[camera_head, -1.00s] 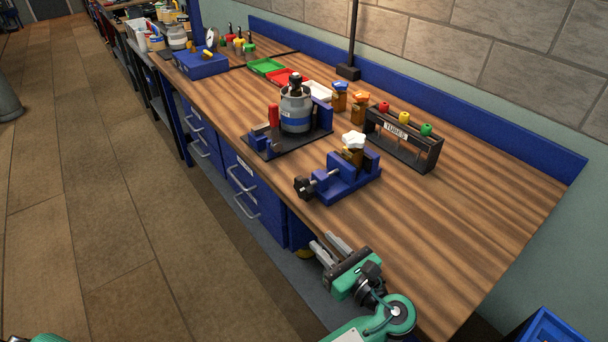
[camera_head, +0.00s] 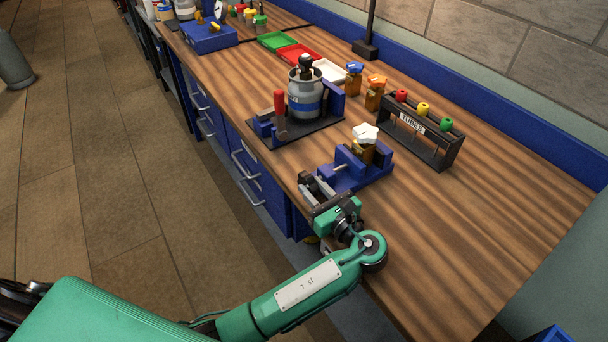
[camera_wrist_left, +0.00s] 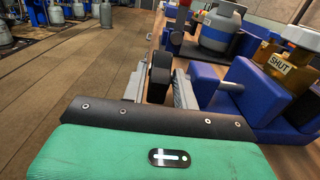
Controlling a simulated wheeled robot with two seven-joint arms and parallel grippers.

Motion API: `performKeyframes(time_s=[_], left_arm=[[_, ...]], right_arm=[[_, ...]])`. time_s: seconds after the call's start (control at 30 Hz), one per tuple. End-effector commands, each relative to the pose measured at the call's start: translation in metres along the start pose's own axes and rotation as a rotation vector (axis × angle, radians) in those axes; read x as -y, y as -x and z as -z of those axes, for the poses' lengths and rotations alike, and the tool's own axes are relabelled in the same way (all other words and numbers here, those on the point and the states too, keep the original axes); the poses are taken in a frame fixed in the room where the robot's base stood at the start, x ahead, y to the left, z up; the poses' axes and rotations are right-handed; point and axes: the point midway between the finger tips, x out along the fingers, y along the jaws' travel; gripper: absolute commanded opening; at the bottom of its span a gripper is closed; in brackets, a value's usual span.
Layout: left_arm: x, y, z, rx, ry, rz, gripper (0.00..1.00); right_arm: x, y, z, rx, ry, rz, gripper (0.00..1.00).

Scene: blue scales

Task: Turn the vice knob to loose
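The blue vice (camera_head: 355,172) stands near the table's front edge, also in the left wrist view (camera_wrist_left: 262,90). It holds a brown jar with a white star-shaped lid (camera_head: 365,133); in the left wrist view the jar has a "SHUT" label (camera_wrist_left: 277,63). The dark vice knob (camera_wrist_left: 160,75) is on the vice's front end. My left gripper (camera_head: 316,188) is at this end. In the left wrist view its grey fingers (camera_wrist_left: 159,86) stand apart on both sides of the knob. Firm contact is not clear. The right gripper is not in view.
A grey canister (camera_head: 306,95) with a red-handled clamp (camera_head: 280,112) stands on a dark plate behind the vice. A tube rack (camera_head: 420,135) and two brown jars are to the right. The wooden table (camera_head: 460,220) is clear at the right front.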

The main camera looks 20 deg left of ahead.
Motion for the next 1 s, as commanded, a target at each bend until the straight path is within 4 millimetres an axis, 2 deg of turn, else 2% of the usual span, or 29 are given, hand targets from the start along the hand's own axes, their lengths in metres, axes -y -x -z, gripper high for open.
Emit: performKeyframes(time_s=[0.1,0.23,0.4,0.63,0.67,0.8,1.0], left_arm=[[0.000,-0.021,-0.002,0.002,0.000,-0.001,0.29],[0.000,-0.036,-0.001,0.001,-0.001,0.000,0.29],[0.000,-0.043,0.000,0.000,0.000,0.001,0.29],[0.000,-0.044,0.000,0.000,0.000,0.001,0.29],[0.000,-0.044,0.000,0.000,0.000,0.001,0.27],[0.000,-0.044,0.000,0.000,0.000,0.001,0.00],[0.000,-0.044,-0.001,-0.005,-0.001,0.000,0.00]], right_arm=[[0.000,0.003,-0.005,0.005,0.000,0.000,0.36],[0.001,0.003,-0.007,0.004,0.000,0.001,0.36],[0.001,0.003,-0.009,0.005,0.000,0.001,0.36],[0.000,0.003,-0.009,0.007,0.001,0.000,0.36],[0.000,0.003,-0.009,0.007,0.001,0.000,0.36],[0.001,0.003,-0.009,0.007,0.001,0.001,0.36],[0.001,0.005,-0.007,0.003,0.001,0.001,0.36]])
